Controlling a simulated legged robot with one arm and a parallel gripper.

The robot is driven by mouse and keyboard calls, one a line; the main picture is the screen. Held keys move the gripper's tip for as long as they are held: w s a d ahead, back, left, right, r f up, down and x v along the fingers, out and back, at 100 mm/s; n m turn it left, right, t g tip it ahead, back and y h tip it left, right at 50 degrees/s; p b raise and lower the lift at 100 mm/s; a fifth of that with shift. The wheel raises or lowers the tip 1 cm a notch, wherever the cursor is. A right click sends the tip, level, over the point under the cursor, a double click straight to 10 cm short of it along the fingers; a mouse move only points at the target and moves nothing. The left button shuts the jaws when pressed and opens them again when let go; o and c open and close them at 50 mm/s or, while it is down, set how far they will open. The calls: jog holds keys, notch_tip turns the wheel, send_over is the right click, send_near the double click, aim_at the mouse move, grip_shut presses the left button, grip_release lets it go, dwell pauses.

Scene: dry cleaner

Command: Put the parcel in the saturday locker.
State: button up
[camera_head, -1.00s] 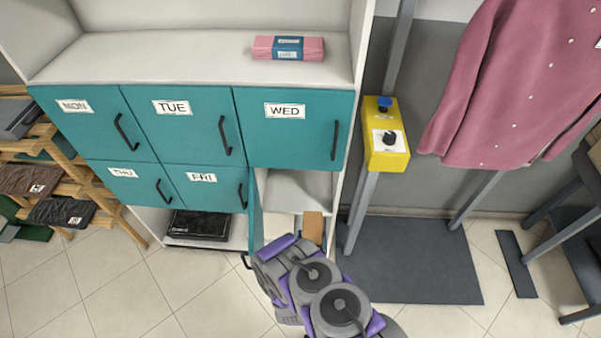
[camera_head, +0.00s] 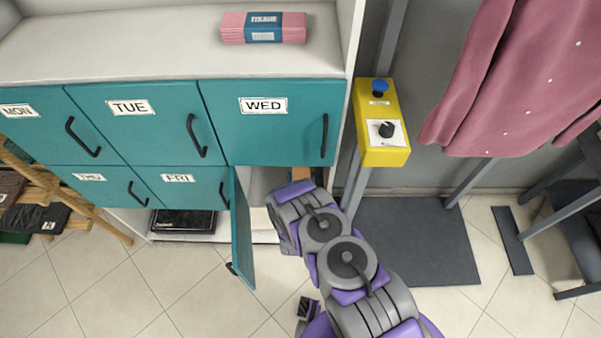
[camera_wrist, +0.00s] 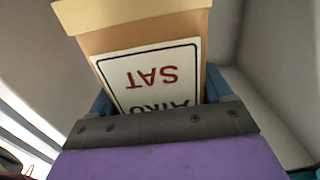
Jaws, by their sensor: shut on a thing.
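The parcel (camera_wrist: 150,40) is a tan box with a white label reading SAT, upside down in the wrist view. My gripper (camera_wrist: 160,105) is shut on it, with blue fingers at both sides of the box. In the head view the parcel (camera_head: 301,173) shows only as a small brown piece beyond my arm. The open locker (camera_head: 262,185) is the compartment under the WED door, right of FRI. Its teal door (camera_head: 241,230) stands swung open to the left of my arm. The parcel is inside the opening; whether it touches the locker floor is hidden.
Closed teal doors, among them TUE (camera_head: 135,120), WED (camera_head: 265,120) and FRI (camera_head: 190,187), surround the opening. A pink bundle (camera_head: 235,28) lies on the shelf above. A yellow control box (camera_head: 381,150) on a post stands close to the right. A dark mat (camera_head: 415,240) lies on the floor.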

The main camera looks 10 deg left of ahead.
jog(key=x, duration=0.3)
jog(key=b+x, duration=0.1)
jog(key=x, duration=0.1)
jog(key=shift+a+f, duration=0.3)
jog(key=shift+a, duration=0.05)
jog(key=shift+w+d, duration=0.1)
jog(key=shift+w, duration=0.55)
notch_tip(320, 180, down, 4)
jog(key=shift+s+r+b, duration=0.15)
jog(key=shift+r+b, duration=0.05)
jog(key=shift+b, duration=0.55)
jog(key=o, duration=1.3)
jog(key=p+v, duration=0.3)
jog(key=v, duration=0.9)
